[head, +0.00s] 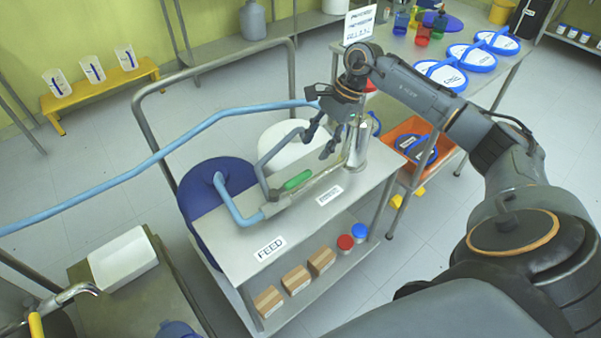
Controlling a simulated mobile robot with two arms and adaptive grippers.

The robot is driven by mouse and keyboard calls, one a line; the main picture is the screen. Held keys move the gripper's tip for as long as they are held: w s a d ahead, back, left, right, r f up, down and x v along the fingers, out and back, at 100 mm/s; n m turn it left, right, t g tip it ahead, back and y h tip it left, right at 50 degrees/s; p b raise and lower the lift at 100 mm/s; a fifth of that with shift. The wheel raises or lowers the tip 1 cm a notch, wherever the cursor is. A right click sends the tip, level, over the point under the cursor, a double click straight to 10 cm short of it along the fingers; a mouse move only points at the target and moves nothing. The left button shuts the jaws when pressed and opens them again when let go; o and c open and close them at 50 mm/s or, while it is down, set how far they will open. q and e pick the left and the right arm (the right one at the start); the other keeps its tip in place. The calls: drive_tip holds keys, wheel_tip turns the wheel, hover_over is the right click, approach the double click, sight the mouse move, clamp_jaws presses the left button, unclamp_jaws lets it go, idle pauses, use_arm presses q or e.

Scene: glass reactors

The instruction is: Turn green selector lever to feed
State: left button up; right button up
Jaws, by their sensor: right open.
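The green selector lever (298,180) sits on a grey pipe valve above a steel cart top (232,254). Its green grip points up and to the right, roughly along the pipe. A white FEED label (270,249) lies on the cart's front left. A second white label (330,195), too small to read surely, lies right of the lever. My right gripper (316,147) is open, fingers pointing down, above and slightly right of the lever. It looks empty and apart from the lever. My left gripper is not in view.
A blue hose (160,153) crosses from the left towards my right wrist. A shiny metal cylinder (357,146) stands just right of the gripper. Blue pipe (233,204) rises left of the valve. Boxes (295,279) and jars sit on the lower shelf.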

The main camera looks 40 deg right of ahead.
sight(299, 177)
drive_tip(key=p+x, duration=0.1)
drive_tip(key=x, duration=1)
drive_tip(key=shift+p, duration=0.35)
clamp_jaws()
